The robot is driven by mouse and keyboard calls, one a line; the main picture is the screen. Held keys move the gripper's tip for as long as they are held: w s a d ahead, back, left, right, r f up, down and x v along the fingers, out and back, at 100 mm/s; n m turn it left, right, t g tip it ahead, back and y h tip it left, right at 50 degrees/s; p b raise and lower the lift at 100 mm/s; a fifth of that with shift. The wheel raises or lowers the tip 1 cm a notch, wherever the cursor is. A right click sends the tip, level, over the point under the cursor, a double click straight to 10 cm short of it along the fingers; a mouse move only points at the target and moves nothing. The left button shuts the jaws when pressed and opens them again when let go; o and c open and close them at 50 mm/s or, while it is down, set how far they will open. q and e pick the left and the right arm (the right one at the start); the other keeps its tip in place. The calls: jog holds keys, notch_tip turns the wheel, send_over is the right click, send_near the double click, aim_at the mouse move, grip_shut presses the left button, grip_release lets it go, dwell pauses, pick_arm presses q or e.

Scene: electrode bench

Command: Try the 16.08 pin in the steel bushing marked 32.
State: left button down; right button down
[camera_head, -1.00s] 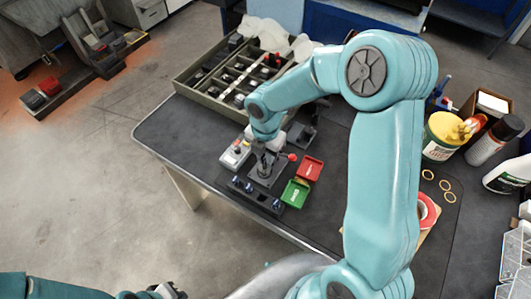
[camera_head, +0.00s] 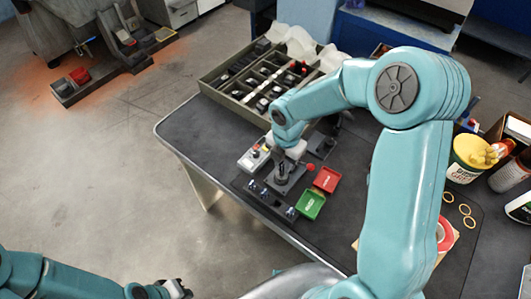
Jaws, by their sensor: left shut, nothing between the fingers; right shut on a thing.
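My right gripper (camera_head: 285,168) points down over a small grey fixture (camera_head: 289,185) on the dark bench. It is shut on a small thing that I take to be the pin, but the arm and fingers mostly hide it. I cannot tell whether its tip is in a bushing or above it. No number 32 or 16.08 is readable. A dark rack (camera_head: 266,199) with several small bluish-grey pieces lies just in front of the fixture. My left gripper (camera_head: 178,291) is shut and empty at the bottom edge, off the bench.
A red tray (camera_head: 327,180) and a green tray (camera_head: 310,205) sit right of the fixture. A divided bin (camera_head: 222,97) stands behind. Tubs and rings (camera_head: 465,209) are at right. The bench's left part is clear.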

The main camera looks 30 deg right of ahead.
dwell(0.7)
jog(key=c, duration=0.9)
grip_release()
jog(key=shift+r, duration=0.1)
notch_tip(320, 180, up, 16)
jog(key=shift+p, duration=0.35)
jog(key=shift+r, duration=0.2)
notch_tip(320, 180, up, 5)
jog(key=p, duration=0.4)
jog(key=shift+f+p, duration=0.1)
jog(key=shift+p, duration=0.2)
